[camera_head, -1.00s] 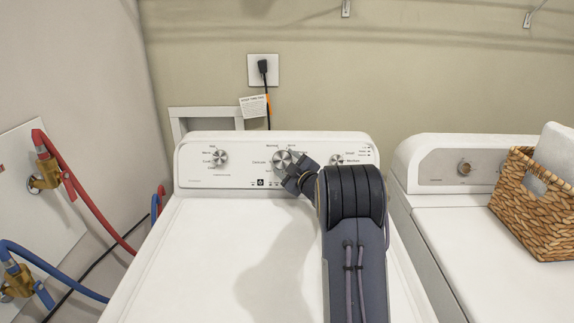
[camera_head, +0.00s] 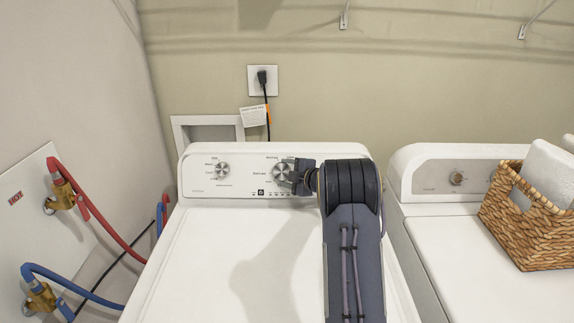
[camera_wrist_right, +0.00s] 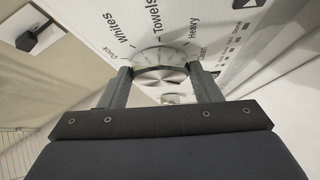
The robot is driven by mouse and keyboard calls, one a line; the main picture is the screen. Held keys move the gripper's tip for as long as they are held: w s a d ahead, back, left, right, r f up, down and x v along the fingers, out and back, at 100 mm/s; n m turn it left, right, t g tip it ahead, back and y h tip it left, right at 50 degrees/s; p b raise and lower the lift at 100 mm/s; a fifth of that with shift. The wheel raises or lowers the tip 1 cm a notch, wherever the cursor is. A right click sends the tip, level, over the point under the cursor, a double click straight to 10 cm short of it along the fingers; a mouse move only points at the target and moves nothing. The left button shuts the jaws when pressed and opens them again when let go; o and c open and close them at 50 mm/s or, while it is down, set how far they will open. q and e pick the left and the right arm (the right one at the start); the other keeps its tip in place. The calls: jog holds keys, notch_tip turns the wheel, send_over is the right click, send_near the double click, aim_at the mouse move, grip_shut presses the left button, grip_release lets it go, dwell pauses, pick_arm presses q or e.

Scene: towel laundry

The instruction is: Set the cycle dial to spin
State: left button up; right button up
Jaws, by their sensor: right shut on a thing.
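The cycle dial (camera_head: 280,172) is the large silver knob in the middle of the washer's (camera_head: 250,245) control panel. Its rim and the printed words "Whites", "Towels" and "Heavy" show in the right wrist view, where the dial (camera_wrist_right: 160,73) sits between the two fingers. My right gripper (camera_head: 291,175) reaches it from the right and is shut on it. The gripper hides the dial's right side and part of the panel. I cannot read where the dial points. My left gripper is not in view.
A smaller knob (camera_head: 222,170) is on the panel's left. My right forearm covers the panel's right part. A dryer (camera_head: 440,220) with a wicker basket (camera_head: 530,225) stands at the right. Red (camera_head: 112,220) and blue (camera_head: 75,285) hoses run at the left.

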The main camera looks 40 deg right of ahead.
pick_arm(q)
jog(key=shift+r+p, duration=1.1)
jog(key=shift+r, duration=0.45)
pick_arm(e)
jog(key=shift+r+n+g, duration=0.1)
jog(key=shift+n+g, duration=0.4)
jog(key=shift+n, duration=0.3)
jog(key=shift+y, duration=0.3)
jog(key=o, duration=1)
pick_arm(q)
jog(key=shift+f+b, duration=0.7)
pick_arm(e)
jog(key=v, duration=0.7)
jog(key=shift+s+r, duration=0.1)
jog(key=shift+s, duration=0.25)
jog(key=shift+r, duration=0.1)
